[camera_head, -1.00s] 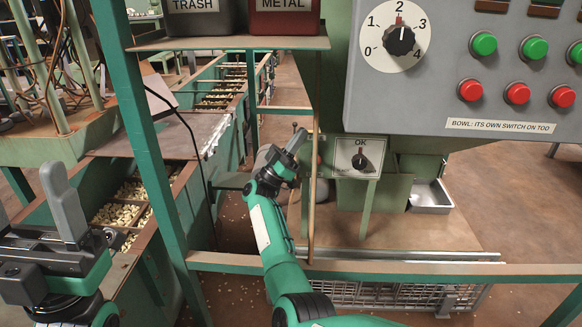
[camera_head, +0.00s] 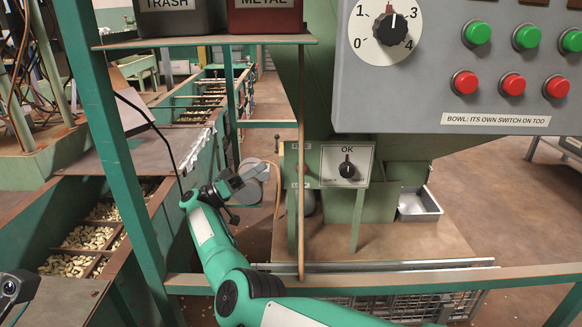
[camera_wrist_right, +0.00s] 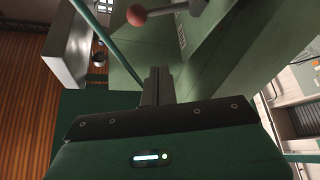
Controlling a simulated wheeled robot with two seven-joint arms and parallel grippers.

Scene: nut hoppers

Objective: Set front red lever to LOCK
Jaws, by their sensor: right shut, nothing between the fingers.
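The red ball knob of a lever (camera_wrist_right: 137,15) shows at the top of the right wrist view, on a grey rod running to the right. It is beyond my right gripper's fingertips and apart from them. My right gripper (camera_wrist_right: 158,72) is shut and empty, its fingers together. In the head view the right gripper (camera_head: 256,168) is left of the green hopper stand, by a grey round part.
A green post (camera_head: 291,205) with small white labels and the OK switch panel (camera_head: 347,166) stand right of my right gripper. The grey control box (camera_head: 450,75) overhangs at upper right. A green rail (camera_head: 520,280) crosses the front. Nut bins (camera_head: 85,238) are at left.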

